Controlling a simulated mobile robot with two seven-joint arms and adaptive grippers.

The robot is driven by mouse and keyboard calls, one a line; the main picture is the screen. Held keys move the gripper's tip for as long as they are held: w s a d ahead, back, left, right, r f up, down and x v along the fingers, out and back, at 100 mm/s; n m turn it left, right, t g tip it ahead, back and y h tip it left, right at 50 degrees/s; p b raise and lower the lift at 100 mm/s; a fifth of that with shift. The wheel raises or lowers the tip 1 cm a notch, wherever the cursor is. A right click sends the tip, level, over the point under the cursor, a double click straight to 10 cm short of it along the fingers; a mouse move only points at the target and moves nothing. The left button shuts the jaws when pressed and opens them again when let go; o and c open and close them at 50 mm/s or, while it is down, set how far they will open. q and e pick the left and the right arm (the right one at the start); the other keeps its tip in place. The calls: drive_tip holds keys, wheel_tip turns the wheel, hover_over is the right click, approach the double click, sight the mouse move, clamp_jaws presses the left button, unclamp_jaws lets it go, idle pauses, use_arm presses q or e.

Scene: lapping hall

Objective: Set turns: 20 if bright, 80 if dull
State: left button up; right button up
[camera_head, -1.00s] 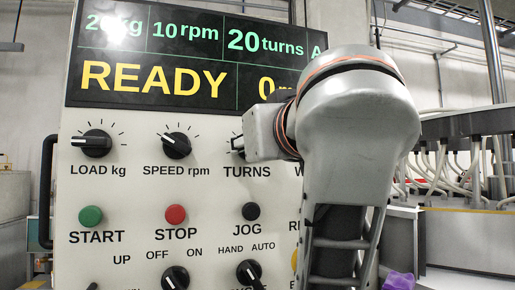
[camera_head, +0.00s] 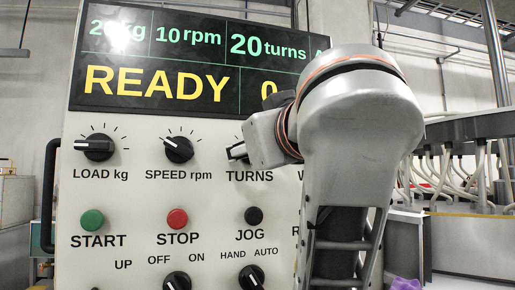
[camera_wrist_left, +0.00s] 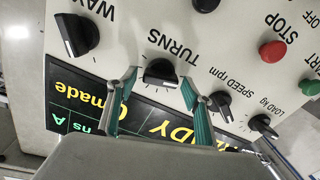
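The TURNS knob (camera_head: 237,152) is black with a pale pointer line, on a white control panel (camera_head: 215,222). In the left wrist view the TURNS knob (camera_wrist_left: 160,72) lies between the two fingertips of my left gripper (camera_wrist_left: 160,78). The fingers are apart, with a small gap seeming to remain on each side of the knob. In the head view my left gripper (camera_head: 268,138) and its arm cover part of the panel's right side. The display (camera_head: 200,60) reads READY, 10 rpm and 20 turns. No bright or dull part is identifiable. My right gripper is not in view.
The LOAD (camera_head: 95,147) and SPEED (camera_head: 178,149) knobs are left of TURNS. Green START (camera_head: 92,220), red STOP (camera_head: 177,219) and black JOG (camera_head: 254,215) buttons sit below. A WAY knob (camera_wrist_left: 75,35) is close beside the fingers. A purple object (camera_head: 404,284) shows low right.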

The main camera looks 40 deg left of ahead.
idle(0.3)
use_arm(q)
wheel_tip(320, 180, up, 10)
idle(0.5)
idle(0.6)
